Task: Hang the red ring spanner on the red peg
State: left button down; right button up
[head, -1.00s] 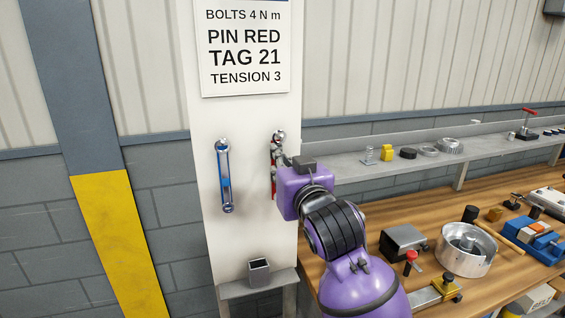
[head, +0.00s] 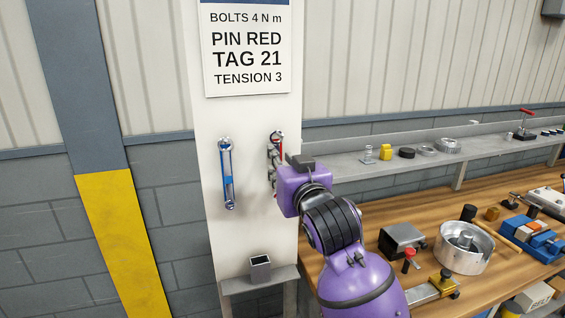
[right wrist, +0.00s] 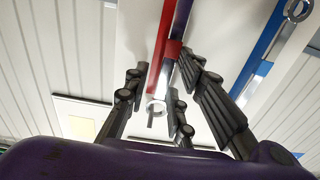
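The red ring spanner (head: 276,143) hangs upright against the white panel, mostly hidden by my right gripper in the head view. In the right wrist view, its red shaft (right wrist: 164,60) runs between the fingers. Its silver ring end (right wrist: 155,105) shows a thin grey peg (right wrist: 150,121) sticking out of it; the peg's colour is hard to tell. My right gripper (head: 271,167) looks open, with its fingers on both sides of the shaft; in the right wrist view they are spread (right wrist: 163,75). My left gripper is out of view.
A blue spanner (head: 228,178) hangs to the left on the white panel (head: 250,225). A sign (head: 247,60) is above. A small grey cup (head: 260,268) stands on a ledge below. The wooden bench (head: 400,208) with parts and a grey shelf (head: 350,168) lie to the right.

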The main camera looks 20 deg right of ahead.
jog(key=shift+o, duration=0.6)
jog(key=s, duration=0.7)
notch_tip(320, 180, down, 10)
jog(key=w+a+n+y, duration=0.1)
jog(key=w+n, duration=0.1)
jog(key=s+d+f+g, duration=0.15)
jog(key=s+f, duration=0.25)
jog(key=f, duration=0.8)
jog(key=s+a+f+g, duration=0.1)
jog(key=s+f+g, duration=0.15)
jog(key=f, duration=0.85)
jog(key=s+d+f+m+g+h, duration=0.1)
jog(key=s+f+g, duration=0.4)
jog(key=s+f, duration=1.7)
jog(key=s+d+m, duration=0.1)
jog(key=s, duration=0.3)
jog(key=shift+d+f, duration=0.2)
